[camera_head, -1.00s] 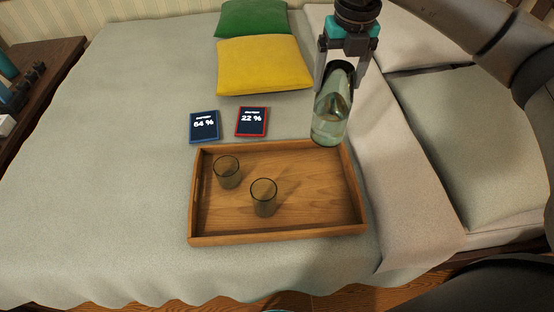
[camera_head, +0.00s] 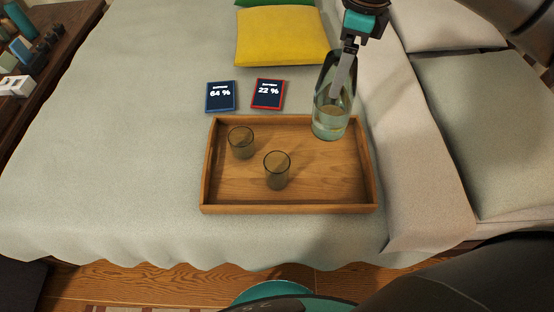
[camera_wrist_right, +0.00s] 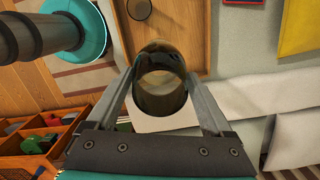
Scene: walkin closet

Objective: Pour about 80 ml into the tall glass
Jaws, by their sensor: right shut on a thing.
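The green-tinted glass bottle (camera_head: 330,118) has clear liquid in its lower part. My right gripper (camera_head: 340,85) is shut on it and holds it nearly upright at the tray's back right; I cannot tell whether its base touches the tray. In the right wrist view the bottle's open mouth (camera_wrist_right: 160,85) faces the camera between the fingers. The taller glass (camera_head: 277,172) stands near the middle of the tray and looks empty. A shorter, wider glass (camera_head: 240,144) stands behind it to the left. My left gripper is not in view.
The wooden tray (camera_head: 290,208) has raised walls and lies on the bed (camera_head: 130,150). Tablets reading 64 % (camera_head: 221,97) and 22 % (camera_head: 267,94) lie behind it. A yellow cushion (camera_head: 282,38) is farther back. The tray's front right is clear.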

